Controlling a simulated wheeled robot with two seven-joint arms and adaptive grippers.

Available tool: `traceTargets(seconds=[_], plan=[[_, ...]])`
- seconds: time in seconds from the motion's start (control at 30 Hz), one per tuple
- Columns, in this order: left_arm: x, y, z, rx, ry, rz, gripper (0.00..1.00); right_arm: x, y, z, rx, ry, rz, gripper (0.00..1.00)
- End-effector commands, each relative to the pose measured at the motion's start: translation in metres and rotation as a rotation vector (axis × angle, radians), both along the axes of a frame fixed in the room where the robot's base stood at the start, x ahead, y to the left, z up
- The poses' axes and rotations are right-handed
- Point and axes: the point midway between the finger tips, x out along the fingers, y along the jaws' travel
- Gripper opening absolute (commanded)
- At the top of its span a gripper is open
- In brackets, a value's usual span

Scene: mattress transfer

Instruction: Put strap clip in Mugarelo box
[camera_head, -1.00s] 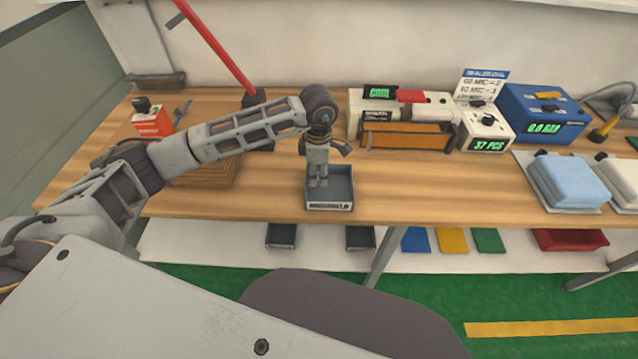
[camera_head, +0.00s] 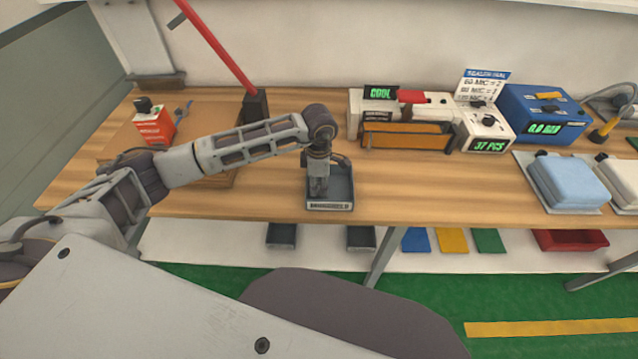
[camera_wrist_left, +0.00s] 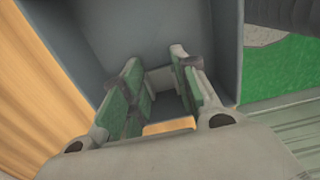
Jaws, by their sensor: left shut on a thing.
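The Mugarelo box (camera_head: 342,207) is a small grey open tray with a label on its front. It stands at the front edge of the wooden bench. My left gripper (camera_head: 318,192) points down into the left part of this box. In the left wrist view, the gripper fingers (camera_wrist_left: 160,85) are inside the box walls (camera_wrist_left: 226,45). They are shut on a small grey piece (camera_wrist_left: 160,77), which I take to be the strap clip; its outline is hard to make out. The clip is hidden in the head view. My right gripper is not in view.
A white sealer (camera_head: 435,108), a blue device (camera_head: 545,115) and a light blue pad (camera_head: 570,185) are at the right. Bench right of the box is clear.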

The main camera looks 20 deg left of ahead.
Motion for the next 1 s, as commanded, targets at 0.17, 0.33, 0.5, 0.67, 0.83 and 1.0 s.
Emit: traceTargets(seconds=[0.17, 0.33, 0.5, 0.67, 0.83, 1.0], plan=[[0.0001, -0.0002, 0.0002, 0.000, 0.000, 0.000, 0.13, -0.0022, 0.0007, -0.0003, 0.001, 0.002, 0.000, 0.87], [0.0000, -0.0002, -0.0018, 0.000, 0.000, 0.000, 0.13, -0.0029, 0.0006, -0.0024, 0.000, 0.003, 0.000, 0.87], [-0.0001, -0.0001, -0.0022, 0.000, 0.000, 0.000, 0.41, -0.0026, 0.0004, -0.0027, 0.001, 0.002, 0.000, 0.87], [-0.0001, 0.0000, -0.0021, 0.000, 0.000, 0.000, 0.51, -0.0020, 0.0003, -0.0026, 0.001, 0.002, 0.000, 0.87], [-0.0001, 0.0000, -0.0020, 0.000, 0.000, 0.000, 0.51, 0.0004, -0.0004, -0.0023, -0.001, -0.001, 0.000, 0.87], [-0.0001, 0.0000, -0.0011, 0.000, 0.000, 0.000, 0.51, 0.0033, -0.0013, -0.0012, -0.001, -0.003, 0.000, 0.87]])
